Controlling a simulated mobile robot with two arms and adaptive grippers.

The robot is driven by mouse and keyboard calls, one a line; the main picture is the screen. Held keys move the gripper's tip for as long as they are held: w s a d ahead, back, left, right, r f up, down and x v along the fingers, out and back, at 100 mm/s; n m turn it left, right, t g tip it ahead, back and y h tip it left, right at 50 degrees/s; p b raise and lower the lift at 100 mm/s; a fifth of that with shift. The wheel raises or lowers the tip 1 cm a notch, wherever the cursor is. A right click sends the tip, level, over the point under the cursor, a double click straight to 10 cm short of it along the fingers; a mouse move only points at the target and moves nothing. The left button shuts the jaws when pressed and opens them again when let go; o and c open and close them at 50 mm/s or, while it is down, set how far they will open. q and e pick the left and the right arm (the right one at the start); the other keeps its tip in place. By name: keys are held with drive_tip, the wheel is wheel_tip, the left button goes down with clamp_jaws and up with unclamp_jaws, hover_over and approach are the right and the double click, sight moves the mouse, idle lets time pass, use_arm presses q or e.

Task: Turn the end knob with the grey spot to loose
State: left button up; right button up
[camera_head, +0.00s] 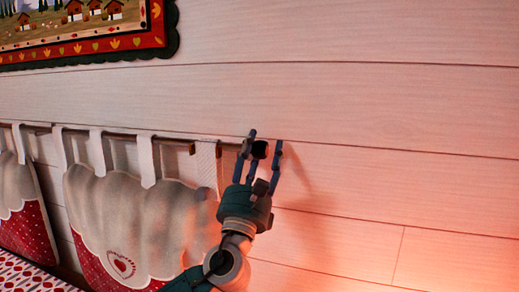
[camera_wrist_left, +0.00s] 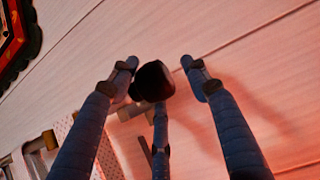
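A dark, nearly black end knob (camera_head: 260,149) sits at the right end of a thin curtain rod (camera_head: 170,139) on the wooden wall. It also shows in the left wrist view (camera_wrist_left: 154,82). I cannot make out a grey spot on it. My left gripper (camera_head: 264,142) has its fingers spread around the knob. In the left wrist view its two upper fingers (camera_wrist_left: 158,63) stand on either side of the knob, with a gap on the right. The left finger is close to it; I cannot tell whether it touches. A third finger is below the knob. My right gripper is not in view.
Cream and red cushions (camera_head: 135,215) hang by fabric loops from the rod to the left. A framed picture (camera_head: 85,50) is at the upper left. The wall to the right is bare.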

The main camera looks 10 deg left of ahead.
use_arm(q)
drive_tip(key=shift+r, duration=0.15)
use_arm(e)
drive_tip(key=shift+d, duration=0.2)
use_arm(q)
drive_tip(key=shift+s, duration=0.1)
drive_tip(key=v, duration=1.2)
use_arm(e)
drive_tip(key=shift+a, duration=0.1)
